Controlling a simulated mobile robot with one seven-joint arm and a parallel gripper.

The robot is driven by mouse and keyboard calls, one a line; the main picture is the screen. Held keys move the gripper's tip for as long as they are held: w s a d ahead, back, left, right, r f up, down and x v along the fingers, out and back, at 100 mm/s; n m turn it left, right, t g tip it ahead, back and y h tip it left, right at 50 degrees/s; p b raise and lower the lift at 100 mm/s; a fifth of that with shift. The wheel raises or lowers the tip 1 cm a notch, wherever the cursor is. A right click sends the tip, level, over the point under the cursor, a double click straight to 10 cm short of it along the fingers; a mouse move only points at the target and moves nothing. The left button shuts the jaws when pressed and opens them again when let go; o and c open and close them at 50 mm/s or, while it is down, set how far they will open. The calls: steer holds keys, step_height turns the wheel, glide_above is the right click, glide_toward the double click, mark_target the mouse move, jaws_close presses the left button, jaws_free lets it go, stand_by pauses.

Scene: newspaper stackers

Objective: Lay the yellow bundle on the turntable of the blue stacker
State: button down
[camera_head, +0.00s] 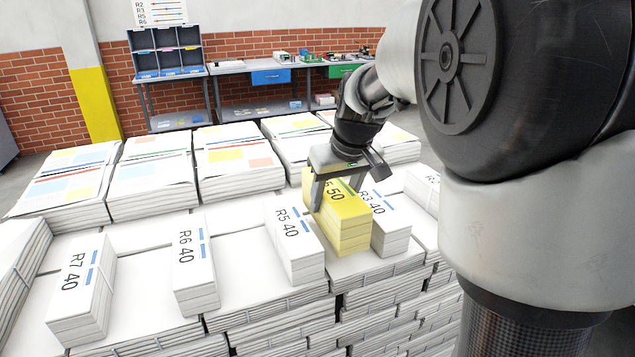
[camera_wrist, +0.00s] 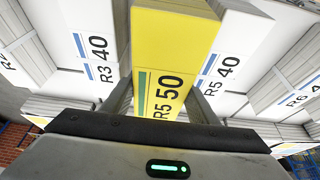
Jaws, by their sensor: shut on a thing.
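The yellow bundle (camera_head: 343,222) sits among white bundles on top of a stack of newspapers in the head view. Its label ends in 50, and the wrist view shows it as R5 50 on the yellow bundle (camera_wrist: 172,50). My gripper (camera_head: 338,192) comes down from above, with its fingers on both sides of the bundle, shut on it. The bundle appears upright and at the level of its neighbours; I cannot tell whether it still touches the stack. No blue stacker or turntable is identifiable in view.
White bundles R3 40 (camera_head: 392,236) and R5 40 (camera_head: 294,240) stand close on either side. R6 40 (camera_head: 194,265) and R7 40 (camera_head: 82,292) lie further left. Taller newspaper piles (camera_head: 152,175) stand behind. A workbench (camera_head: 240,66) and a blue-grey pigeonhole rack (camera_head: 168,52) are at the back wall.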

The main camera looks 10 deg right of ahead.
steer(key=shift+w+f, duration=0.1)
steer(key=shift+f, duration=1.95)
steer(key=shift+f, duration=0.15)
steer(key=c, duration=0.7)
jaws_free()
steer(key=shift+f, duration=0.1)
